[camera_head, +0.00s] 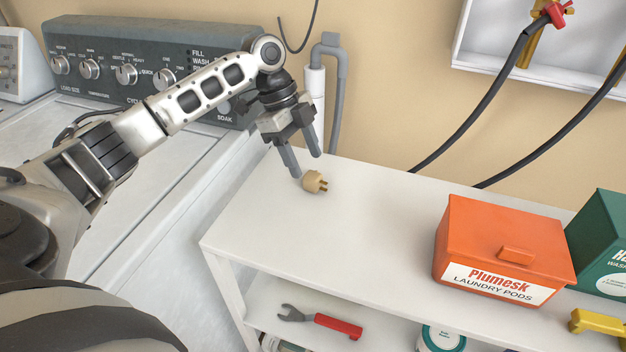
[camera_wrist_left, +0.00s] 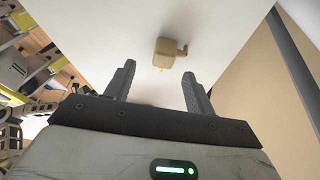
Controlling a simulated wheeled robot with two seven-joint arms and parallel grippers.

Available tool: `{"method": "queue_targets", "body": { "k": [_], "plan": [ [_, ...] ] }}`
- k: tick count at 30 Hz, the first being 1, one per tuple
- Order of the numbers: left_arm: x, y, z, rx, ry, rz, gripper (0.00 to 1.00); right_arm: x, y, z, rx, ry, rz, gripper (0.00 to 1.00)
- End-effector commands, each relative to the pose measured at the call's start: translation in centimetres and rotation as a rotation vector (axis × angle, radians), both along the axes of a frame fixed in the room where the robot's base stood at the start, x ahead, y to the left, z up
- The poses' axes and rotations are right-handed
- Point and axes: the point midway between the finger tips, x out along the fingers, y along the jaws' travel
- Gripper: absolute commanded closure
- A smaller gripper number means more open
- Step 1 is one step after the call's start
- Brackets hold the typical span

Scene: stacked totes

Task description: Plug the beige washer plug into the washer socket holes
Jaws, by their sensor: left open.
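The beige washer plug (camera_head: 315,182) lies on the white shelf top near its left back part, its prongs pointing right in the head view. In the left wrist view the plug (camera_wrist_left: 165,53) sits beyond the fingertips, roughly centred between them. My left gripper (camera_head: 306,165) is open and empty, with its fingers pointing down just behind and left of the plug. It also shows in the left wrist view (camera_wrist_left: 156,70). No washer socket holes can be made out in either view. My right gripper is not in view.
The white shelf (camera_head: 370,225) has clear top space around the plug. An orange laundry pods box (camera_head: 500,250) and a green box (camera_head: 600,240) stand at right. A red-handled wrench (camera_head: 335,325) lies below. The washer panel (camera_head: 100,70) and grey hose (camera_head: 335,90) are behind.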

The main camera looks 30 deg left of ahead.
Motion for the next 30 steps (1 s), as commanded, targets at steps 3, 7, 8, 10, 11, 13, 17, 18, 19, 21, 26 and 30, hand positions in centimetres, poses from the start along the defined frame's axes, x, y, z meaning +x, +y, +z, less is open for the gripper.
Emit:
{"method": "queue_targets", "body": {
  "k": [3,7,8,10,11,13,17,18,19,21,26,30],
  "plan": [
    [0.1,-0.3,-0.8,0.000,0.003,-0.001,0.45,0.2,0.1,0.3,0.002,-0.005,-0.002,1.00],
    [0.3,-1.0,-2.6,-0.001,0.005,-0.001,0.45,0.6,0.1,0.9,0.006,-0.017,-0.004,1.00],
    [0.4,-1.1,-3.0,-0.001,0.004,-0.001,0.45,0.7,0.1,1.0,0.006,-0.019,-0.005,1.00],
    [0.5,-1.5,-3.9,0.000,0.003,-0.001,0.45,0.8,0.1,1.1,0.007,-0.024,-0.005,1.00],
    [0.4,-1.6,-4.3,0.000,0.003,-0.001,0.45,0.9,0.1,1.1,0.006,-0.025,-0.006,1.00],
    [0.4,-1.8,-4.8,0.000,0.003,-0.001,0.45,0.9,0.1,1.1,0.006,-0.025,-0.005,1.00],
    [0.5,-1.9,-5.1,0.000,0.000,0.000,0.45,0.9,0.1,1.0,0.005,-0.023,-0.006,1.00],
    [0.5,-1.9,-5.1,0.000,0.000,0.000,0.45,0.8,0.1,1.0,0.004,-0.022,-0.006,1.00],
    [0.5,-1.9,-5.1,0.000,0.000,0.000,0.45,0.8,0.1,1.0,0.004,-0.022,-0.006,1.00],
    [0.5,-1.9,-5.1,0.000,0.000,0.000,0.45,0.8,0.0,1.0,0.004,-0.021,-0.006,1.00],
    [0.5,-1.9,-5.0,0.000,0.000,0.000,0.90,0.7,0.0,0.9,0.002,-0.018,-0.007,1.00],
    [0.5,-1.9,-5.0,0.000,0.000,0.000,0.94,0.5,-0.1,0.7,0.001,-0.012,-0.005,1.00]
  ]
}}
